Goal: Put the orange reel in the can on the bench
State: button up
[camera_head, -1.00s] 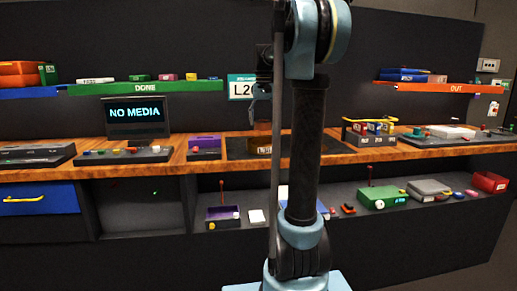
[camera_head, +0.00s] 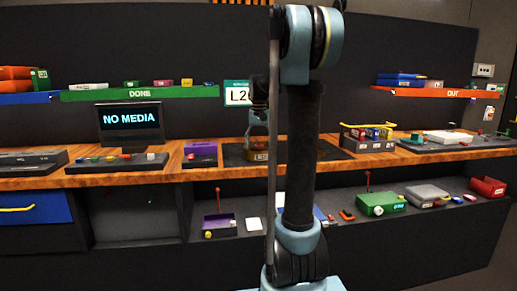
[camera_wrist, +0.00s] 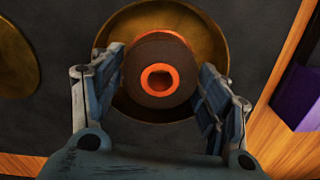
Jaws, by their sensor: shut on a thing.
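The orange reel (camera_wrist: 158,78), dark-wound with an orange hub and rim, is between the two fingers of my gripper (camera_wrist: 160,85) in the wrist view. My gripper is shut on it. The round brass-coloured can (camera_wrist: 130,108) surrounds the reel in that view; whether the reel touches its floor I cannot tell. In the head view the can (camera_head: 262,156) stands on the dark mat on the bench, with a label on its front. My gripper (camera_head: 258,138) is low at the can there, and the reel is hardly visible.
Another brass-coloured round thing (camera_wrist: 14,58) lies left of the can in the wrist view. A purple box (camera_head: 200,154) is left of the mat (camera_head: 234,154). A holder with a yellow handle (camera_head: 368,145) stands right of the mat. A monitor (camera_head: 130,122) stands farther left.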

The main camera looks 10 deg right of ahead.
jog(key=shift+f, duration=0.3)
jog(key=o, duration=1.1)
jog(key=shift+f, duration=0.1)
notch_tip(320, 180, up, 12)
jog(key=shift+r, duration=0.1)
jog(key=s+f, duration=1)
jog(key=s, duration=0.1)
jog(key=s+f+n+t, duration=0.1)
jog(key=s+f, duration=0.9)
jog(key=s, duration=0.2)
jog(key=s+f+n+t, duration=0.1)
jog(key=s+f, duration=1)
jog(key=s, duration=0.1)
